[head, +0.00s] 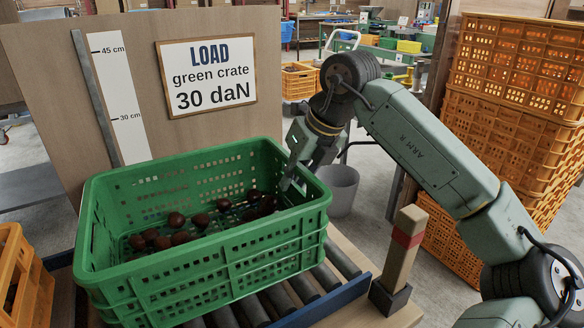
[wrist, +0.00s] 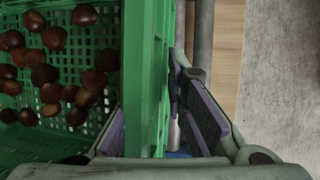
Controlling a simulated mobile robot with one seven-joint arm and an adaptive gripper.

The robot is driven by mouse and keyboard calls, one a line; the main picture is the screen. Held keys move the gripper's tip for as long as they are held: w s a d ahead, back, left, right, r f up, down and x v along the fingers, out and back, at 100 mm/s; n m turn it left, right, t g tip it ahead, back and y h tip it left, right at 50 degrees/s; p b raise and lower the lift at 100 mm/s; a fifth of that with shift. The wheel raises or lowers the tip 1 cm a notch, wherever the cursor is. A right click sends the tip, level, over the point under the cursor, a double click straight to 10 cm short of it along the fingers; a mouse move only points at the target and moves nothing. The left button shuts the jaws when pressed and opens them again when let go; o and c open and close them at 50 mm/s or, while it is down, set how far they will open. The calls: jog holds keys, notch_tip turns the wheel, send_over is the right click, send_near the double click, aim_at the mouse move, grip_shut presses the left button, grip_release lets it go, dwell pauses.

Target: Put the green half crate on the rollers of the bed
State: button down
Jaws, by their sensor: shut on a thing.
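The green half crate (head: 200,255) fills the lower left of the head view and holds several brown chestnuts. My gripper (head: 292,178) is at its right-hand wall and shut on it. In the wrist view the crate's green wall (wrist: 150,60) runs between the two finger pads of my gripper (wrist: 150,105). The dark rollers (head: 280,300) of the bed show below and in front of the crate. The crate's underside is hidden, so I cannot tell whether it rests on them or hangs just above.
A board with a LOAD sign (head: 206,75) and height scale stands behind the crate. A post with a red band (head: 402,255) stands right of the bed. Orange crates are stacked (head: 500,130) at right; another (head: 22,285) is at lower left. A grey bin (head: 340,190) stands behind.

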aim_at(293, 194)
jog(key=shift+f, duration=1.8)
jog(key=c, duration=1.6)
grip_release()
jog(key=shift+f, duration=0.1)
jog(key=v, duration=1.2)
jog(key=shift+s, duration=0.1)
